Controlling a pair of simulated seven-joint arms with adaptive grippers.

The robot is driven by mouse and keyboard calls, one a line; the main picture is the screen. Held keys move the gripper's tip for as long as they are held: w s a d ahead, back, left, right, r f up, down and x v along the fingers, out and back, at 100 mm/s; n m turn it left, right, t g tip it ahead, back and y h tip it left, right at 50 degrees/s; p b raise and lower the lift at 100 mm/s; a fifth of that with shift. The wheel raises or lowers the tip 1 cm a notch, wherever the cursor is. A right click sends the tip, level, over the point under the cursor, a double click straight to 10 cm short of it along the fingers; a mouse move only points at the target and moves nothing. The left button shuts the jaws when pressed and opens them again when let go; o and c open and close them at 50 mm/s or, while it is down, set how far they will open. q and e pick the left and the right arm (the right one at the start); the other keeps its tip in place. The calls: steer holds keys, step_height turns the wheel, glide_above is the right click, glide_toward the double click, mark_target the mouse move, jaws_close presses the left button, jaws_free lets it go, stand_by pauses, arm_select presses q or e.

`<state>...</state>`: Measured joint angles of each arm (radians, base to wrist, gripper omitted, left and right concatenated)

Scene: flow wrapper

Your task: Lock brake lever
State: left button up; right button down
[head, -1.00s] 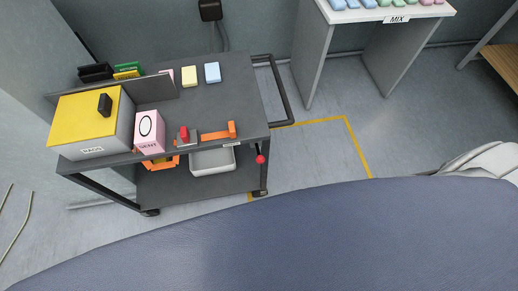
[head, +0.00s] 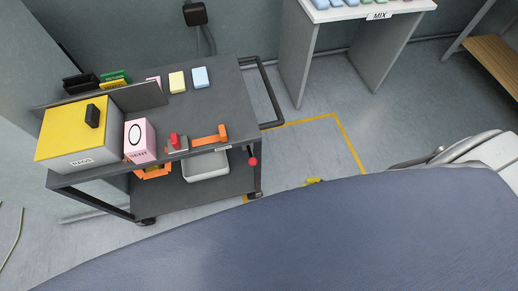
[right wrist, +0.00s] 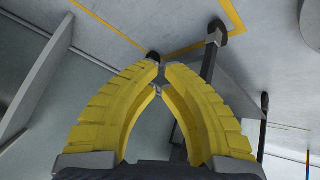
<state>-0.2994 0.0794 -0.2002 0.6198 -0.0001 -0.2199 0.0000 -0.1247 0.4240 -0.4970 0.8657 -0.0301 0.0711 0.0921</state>
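The dark grey cart (head: 226,108) stands left of centre in the head view. The brake lever is a short dark stem with a red ball knob (head: 252,161) at the cart's front right corner, below the top shelf. My right gripper (head: 314,181) shows only as a small yellow piece above the blue-grey front edge, to the right of the knob and apart from it. In the right wrist view its yellow fingers (right wrist: 162,68) converge with tips almost together and nothing visible between them. The red knob is not seen there. My left gripper is not in view.
A white bin (head: 205,166) is below. A white table (head: 345,13) stands behind right. Floor right of the cart is clear.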

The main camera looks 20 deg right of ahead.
steer(key=w+a+r+t+y, duration=0.2)
steer(key=w+r+y, duration=0.1)
steer(key=w+r, duration=0.45)
steer(key=m+t+y, duration=0.2)
steer(key=y, duration=0.7)
glide_toward(251, 155)
steer(key=w+d+f, duration=0.6)
steer(key=f, duration=0.4)
step_height(251, 155, up, 11)
steer(key=s+a+m+t+y, duration=0.1)
steer(key=s+m+y, duration=0.1)
steer(key=m+y, duration=0.2)
steer(key=shift+s+a+m+t+y, duration=0.35)
steer(key=shift+a+m+t+y, duration=0.05)
steer(key=shift+m, duration=0.1)
steer(key=x, duration=1)
steer(key=shift+s, duration=0.1)
steer(key=shift+s+a+f, duration=0.35)
steer(key=shift+s+f, duration=0.3)
steer(key=shift+s+a+f, duration=0.35)
steer(key=shift+s+f, duration=0.3)
